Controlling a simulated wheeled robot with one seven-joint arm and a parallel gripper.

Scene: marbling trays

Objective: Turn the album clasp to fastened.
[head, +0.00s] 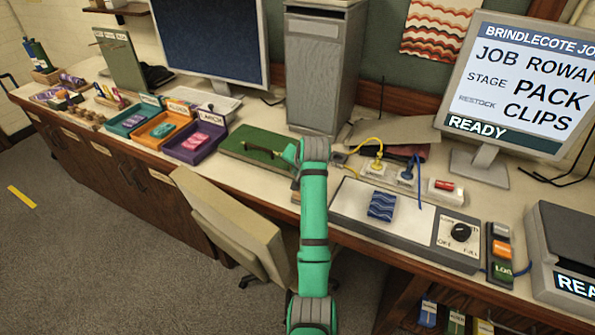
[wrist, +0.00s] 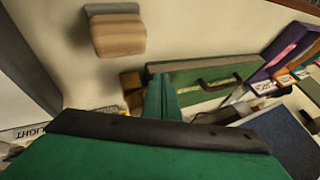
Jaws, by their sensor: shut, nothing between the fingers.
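The album (head: 243,139) is a flat green book-like thing on the bench, in front of the grey tower. Its clasp (head: 262,150) looks like a thin dark bar lying across the green cover. My gripper (head: 288,155) is at the album's right end, close to the clasp; I cannot tell whether they touch. In the wrist view the album (wrist: 190,76) lies beyond my green fingers (wrist: 163,97), with the dark clasp (wrist: 222,82) to their right. The fingers are shut and empty. My arm hides the album's right end in the head view. Whether the clasp is fastened is unclear.
Teal, orange and purple trays (head: 190,157) stand left of the album. The grey tower (head: 327,75) rises behind it. A flat grey unit with a dial (head: 460,232) and yellow and blue cables (head: 370,150) lie to the right. A chair (head: 225,220) stands in front.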

